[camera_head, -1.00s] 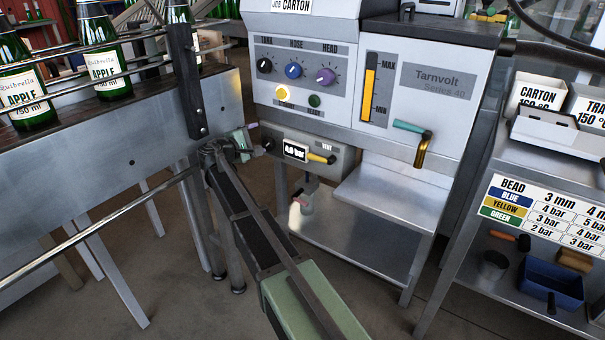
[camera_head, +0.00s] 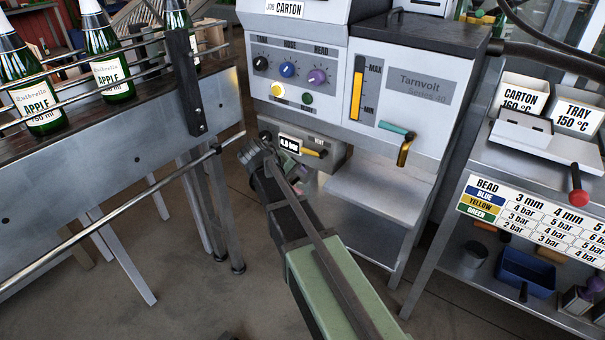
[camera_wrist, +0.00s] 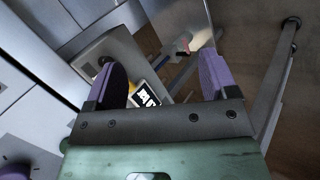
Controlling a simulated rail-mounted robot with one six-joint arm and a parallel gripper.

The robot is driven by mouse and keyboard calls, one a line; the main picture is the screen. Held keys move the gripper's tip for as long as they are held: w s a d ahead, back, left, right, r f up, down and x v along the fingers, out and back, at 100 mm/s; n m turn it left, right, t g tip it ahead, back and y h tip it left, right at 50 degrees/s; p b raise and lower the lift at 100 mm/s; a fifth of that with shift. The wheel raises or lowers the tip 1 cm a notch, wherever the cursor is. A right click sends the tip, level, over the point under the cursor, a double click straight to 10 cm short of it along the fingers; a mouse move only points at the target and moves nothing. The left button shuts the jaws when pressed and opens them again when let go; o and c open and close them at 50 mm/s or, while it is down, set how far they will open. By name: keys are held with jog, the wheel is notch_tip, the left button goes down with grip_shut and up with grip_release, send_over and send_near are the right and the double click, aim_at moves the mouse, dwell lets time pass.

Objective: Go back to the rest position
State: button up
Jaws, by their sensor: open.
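My gripper (camera_wrist: 162,62) shows in the wrist view with its two purple fingers wide apart. Nothing is held between them. Behind the fingers in the wrist view is the small pressure panel with a lit display (camera_wrist: 147,96). In the head view my green and black arm reaches up from the bottom, its far end just in front of the left side of the pressure panel (camera_head: 315,148). The fingertips are mostly hidden there by my own arm. I cannot tell the exact gap to the panel.
The conveyor (camera_head: 120,160) with green apple bottles (camera_head: 108,72) and rails stands at left. The grey Tarnvolt machine (camera_head: 400,80) with knobs and a teal-handled spout (camera_head: 400,140) fills the middle. A side shelf (camera_head: 540,150) with label bins is at right. Floor is open below.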

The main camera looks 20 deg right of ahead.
jog(key=shift+s+a+r+y, duration=0.1)
jog(key=shift+s+y, duration=0.2)
jog(key=shift+s, duration=0.4)
jog(key=s+a+m+g+y+p, duration=0.15)
jog(key=s+a+y, duration=0.35)
jog(key=s, duration=0.5)
jog(key=s+a+y+p, duration=0.2)
jog(key=s+a, duration=0.5)
jog(key=s, duration=0.2)
notch_tip(320, 180, up, 22)
jog(key=p, duration=2.2)
jog(key=shift+w+d, duration=0.3)
jog(key=shift+w, duration=0.1)
